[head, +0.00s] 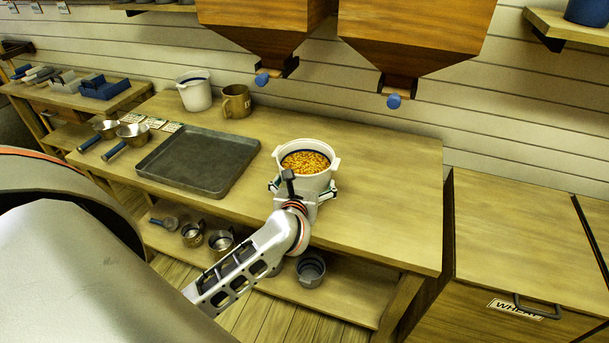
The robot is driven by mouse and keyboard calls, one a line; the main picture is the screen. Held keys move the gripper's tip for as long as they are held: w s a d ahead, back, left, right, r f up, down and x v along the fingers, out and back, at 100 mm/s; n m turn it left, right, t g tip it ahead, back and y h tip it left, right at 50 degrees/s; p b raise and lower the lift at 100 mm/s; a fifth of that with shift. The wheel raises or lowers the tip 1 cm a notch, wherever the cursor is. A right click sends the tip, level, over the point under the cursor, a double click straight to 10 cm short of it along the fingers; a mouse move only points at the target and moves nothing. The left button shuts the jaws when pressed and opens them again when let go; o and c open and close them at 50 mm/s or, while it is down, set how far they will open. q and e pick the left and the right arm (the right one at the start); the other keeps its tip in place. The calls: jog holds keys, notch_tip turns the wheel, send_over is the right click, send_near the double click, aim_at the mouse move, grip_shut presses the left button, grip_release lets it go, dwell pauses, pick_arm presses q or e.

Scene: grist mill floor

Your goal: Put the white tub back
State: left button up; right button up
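A white tub (305,180) with two side lugs is full of orange-yellow grain (306,161). It is upright at the middle of the workbench (375,200), under the hoppers' front. My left gripper (302,188) has its fingers around the tub's two sides, against its wall, and looks shut on it. The gripper hides the tub's base, so I cannot tell whether it rests on the bench or is slightly raised. A second white tub (195,95) stands upright at the back left of the bench. My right gripper is not in view.
A brass-coloured mug (236,102) stands beside the back tub. A dark tray (198,160) and two scoops (131,133) lie to the left. Two wooden hoppers (415,35) hang above the back. The bench's right part is clear. Several pots sit on the lower shelf (340,300).

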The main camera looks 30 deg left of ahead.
pick_arm(q)
jog(key=shift+f+b, duration=0.3)
jog(key=shift+f, duration=1.65)
jog(key=shift+f, duration=0.15)
jog(key=o, duration=1.8)
jog(key=shift+f, duration=0.15)
jog(key=shift+c, duration=0.2)
